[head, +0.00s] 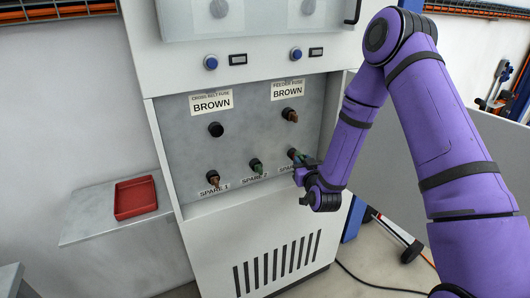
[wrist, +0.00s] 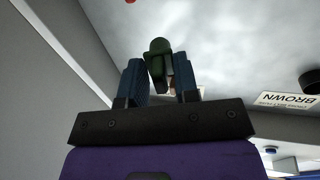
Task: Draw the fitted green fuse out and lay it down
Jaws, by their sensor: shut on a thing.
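My gripper (head: 300,161) is at the right end of the lower row of the fuse panel (head: 238,145). It is shut on a green fuse (head: 293,154), which also shows between the blue-grey fingers in the wrist view (wrist: 160,52). I cannot tell whether this fuse still touches the panel. Another green fuse (head: 257,165) sits at SPARE 2, and a brown fuse (head: 213,177) at SPARE 1. A brown fuse (head: 290,115) sits under the feeder label. The black cross belt holder (head: 216,129) shows no fuse. The arm hides part of the right spare label.
A red tray (head: 136,198) lies empty on a grey side shelf (head: 85,225) left of the cabinet. Blue buttons (head: 211,63) and a raised cover (head: 255,15) are above the panel.

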